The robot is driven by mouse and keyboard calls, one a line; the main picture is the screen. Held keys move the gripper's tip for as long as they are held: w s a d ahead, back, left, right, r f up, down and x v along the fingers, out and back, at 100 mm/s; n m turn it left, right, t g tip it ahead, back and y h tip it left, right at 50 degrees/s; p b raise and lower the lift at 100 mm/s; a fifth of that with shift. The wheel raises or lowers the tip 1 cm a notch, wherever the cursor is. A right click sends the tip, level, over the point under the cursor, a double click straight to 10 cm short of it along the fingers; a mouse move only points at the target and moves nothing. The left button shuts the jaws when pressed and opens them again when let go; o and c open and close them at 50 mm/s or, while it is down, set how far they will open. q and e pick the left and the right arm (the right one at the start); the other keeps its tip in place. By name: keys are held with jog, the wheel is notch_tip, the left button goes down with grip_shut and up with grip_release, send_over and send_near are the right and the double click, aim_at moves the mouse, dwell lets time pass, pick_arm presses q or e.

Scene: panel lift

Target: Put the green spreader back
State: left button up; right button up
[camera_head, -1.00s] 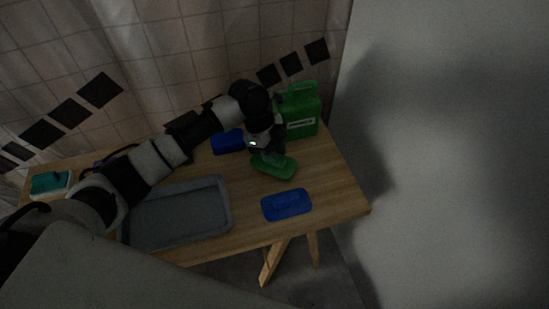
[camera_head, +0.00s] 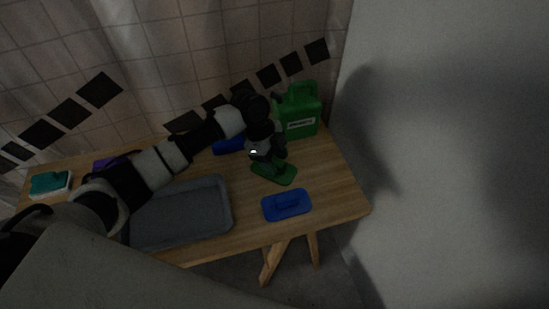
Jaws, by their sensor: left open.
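The green spreader (camera_head: 284,176) lies on the wooden table, right of the grey tray and behind the front blue spreader. My left gripper (camera_head: 270,160) is directly above it, pointing down, open. The gripper and its wrist cover the spreader's back part, so I cannot tell whether the fingers touch its handle. My right gripper is not in view.
A grey tray (camera_head: 225,228) sits at the table's front middle. A blue spreader (camera_head: 287,205) lies at the front right, another blue thing (camera_head: 228,146) behind. A green canister (camera_head: 301,112) stands at the back right. A teal-and-white thing (camera_head: 50,184) is far left.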

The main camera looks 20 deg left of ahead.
pick_arm(q)
jog(key=v, duration=1.2)
jog(key=shift+r+p, duration=0.15)
jog(key=shift+p, duration=0.25)
